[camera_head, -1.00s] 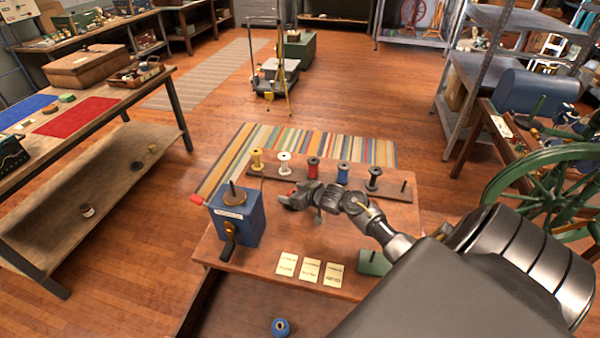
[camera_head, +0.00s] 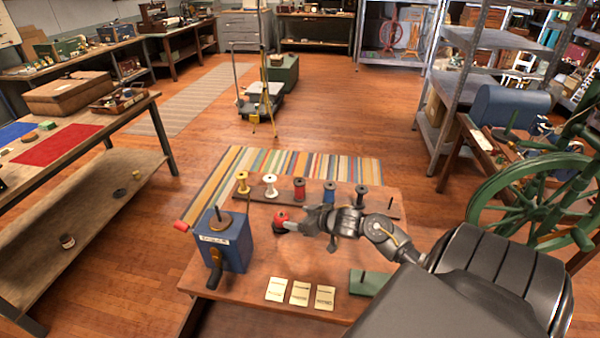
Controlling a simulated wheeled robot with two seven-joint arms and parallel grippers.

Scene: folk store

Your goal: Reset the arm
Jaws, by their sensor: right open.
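My right arm comes in from the lower right over the brown worktable (camera_head: 240,300). My right gripper (camera_head: 288,226) is open, pointing left over the middle of the table. A small red object (camera_head: 281,216), perhaps a spool, is right at its fingertips. The fingers partly cover it, and I cannot tell whether they touch it. My left gripper is not in view.
Behind the gripper, a wooden rack (camera_head: 226,188) holds yellow, white, red, blue and dark spools. A blue cranked box (camera_head: 223,240) stands left. Three cards (camera_head: 300,293) and a green block (camera_head: 367,283) lie in front. A green wheel (camera_head: 520,198) stands right.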

